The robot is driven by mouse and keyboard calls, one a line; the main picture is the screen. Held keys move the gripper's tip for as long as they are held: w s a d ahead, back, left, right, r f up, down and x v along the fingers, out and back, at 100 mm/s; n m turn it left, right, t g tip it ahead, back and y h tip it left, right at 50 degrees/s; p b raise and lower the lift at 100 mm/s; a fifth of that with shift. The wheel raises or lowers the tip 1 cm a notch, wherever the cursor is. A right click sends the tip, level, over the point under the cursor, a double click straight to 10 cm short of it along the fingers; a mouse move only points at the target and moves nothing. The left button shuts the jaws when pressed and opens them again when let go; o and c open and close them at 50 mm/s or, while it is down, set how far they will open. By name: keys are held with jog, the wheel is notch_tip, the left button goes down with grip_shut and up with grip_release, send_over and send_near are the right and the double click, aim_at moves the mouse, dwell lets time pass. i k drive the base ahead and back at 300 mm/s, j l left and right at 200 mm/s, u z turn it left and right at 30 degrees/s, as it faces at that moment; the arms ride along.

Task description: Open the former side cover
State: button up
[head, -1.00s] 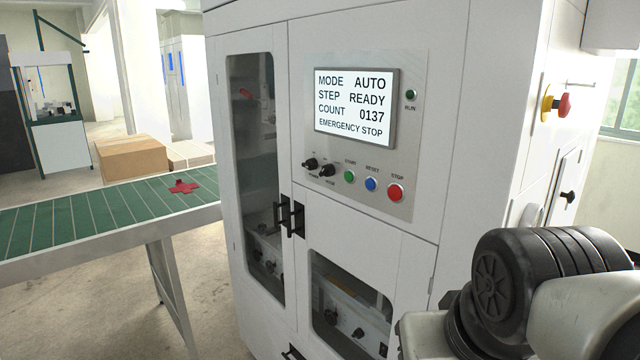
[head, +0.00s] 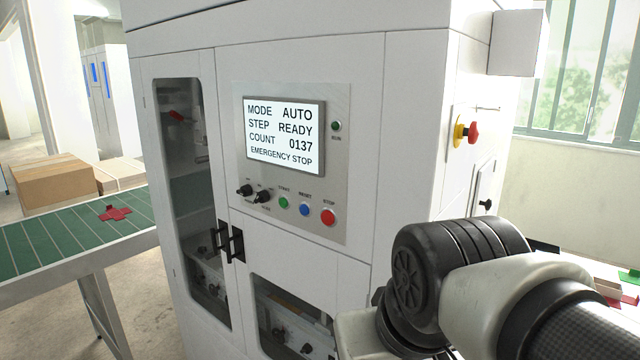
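The white box former (head: 410,140) fills the middle of the head view. On its right side face is a side cover (head: 480,190), a panel with a small black knob (head: 485,204). The cover looks shut, and its lower part is hidden behind my arm. Above it on the same face is a red emergency stop button on a yellow base (head: 466,132). My arm shows at the lower right, in front of the machine's side. My gripper is out of the picture.
The front has a control panel (head: 338,200), a tall windowed door (head: 185,130) with black handles and a lower window. A green conveyor (head: 40,235) with a red cardboard blank (head: 115,212) stands left. Red and green pieces (head: 622,285) lie at the far right. A grey box juts out at upper right.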

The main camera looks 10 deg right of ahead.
aim_at(482, 204)
jog(key=l+z, duration=0.3)
jog(key=l, duration=0.35)
jog(key=i+l+z, duration=0.1)
jog(key=l+z, duration=0.25)
jog(key=l, duration=0.25)
jog(key=k+u, duration=0.2)
jog(key=u, duration=0.2)
jog(key=k+u, duration=0.2)
jog(key=u, duration=0.2)
jog(key=i+l+u, duration=0.2)
jog(key=l, duration=0.2)
